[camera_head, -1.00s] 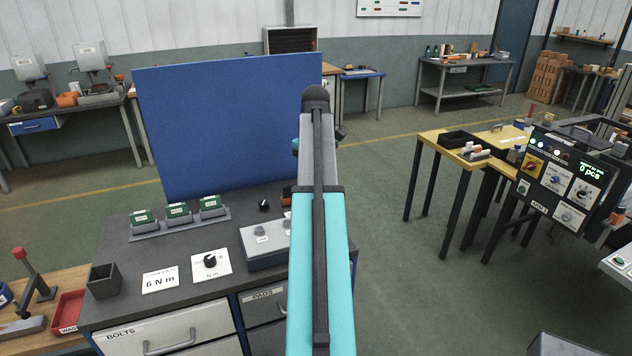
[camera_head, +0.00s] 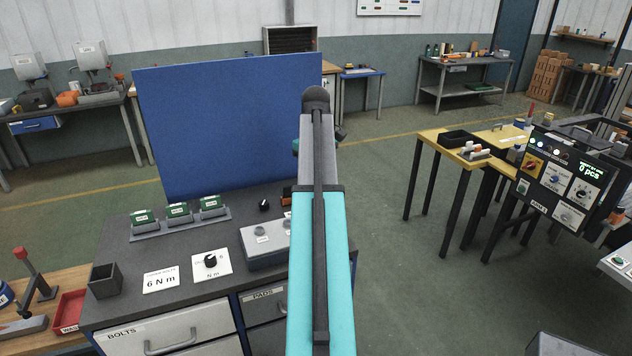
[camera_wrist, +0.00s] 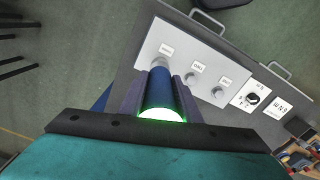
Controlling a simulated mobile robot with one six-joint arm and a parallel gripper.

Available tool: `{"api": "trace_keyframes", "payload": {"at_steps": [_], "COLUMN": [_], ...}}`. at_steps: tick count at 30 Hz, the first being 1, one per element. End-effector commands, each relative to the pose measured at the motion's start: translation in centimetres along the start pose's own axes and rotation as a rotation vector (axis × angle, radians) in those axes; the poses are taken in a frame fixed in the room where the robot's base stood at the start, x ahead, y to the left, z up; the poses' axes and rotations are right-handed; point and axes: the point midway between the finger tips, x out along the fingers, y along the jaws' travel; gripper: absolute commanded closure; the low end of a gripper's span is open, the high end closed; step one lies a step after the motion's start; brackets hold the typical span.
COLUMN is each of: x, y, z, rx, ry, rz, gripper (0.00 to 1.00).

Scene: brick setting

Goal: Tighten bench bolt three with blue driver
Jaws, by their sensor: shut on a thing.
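In the wrist view my gripper (camera_wrist: 157,84) is shut on the blue driver (camera_wrist: 160,98), whose near end glows white-green. The driver points at a grey bolt block (camera_wrist: 150,42) with three labelled bolts in a row. Its front end overlaps the leftmost bolt (camera_wrist: 159,62) in that view; whether they touch, I cannot tell. The other two bolts, the middle one (camera_wrist: 190,78) and the right one (camera_wrist: 217,91), stand free. In the head view the block (camera_head: 265,262) shows partly, and my arm hides the gripper, the driver and the block's right part.
On the dark bench (camera_head: 125,248) are a "6 N m" card (camera_head: 161,281), a torque dial (camera_head: 211,262), green cases (camera_head: 178,211) in a rack and a dark square cup (camera_head: 104,281). A blue panel (camera_head: 230,120) stands behind.

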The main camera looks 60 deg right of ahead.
Motion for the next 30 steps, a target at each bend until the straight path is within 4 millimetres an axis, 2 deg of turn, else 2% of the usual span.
{"api": "trace_keyframes", "payload": {"at_steps": [30], "x": [0.5], "y": [-0.04], "z": [-0.05], "rx": [0.0], "ry": [0.001], "rz": [0.001], "gripper": [1.0]}}
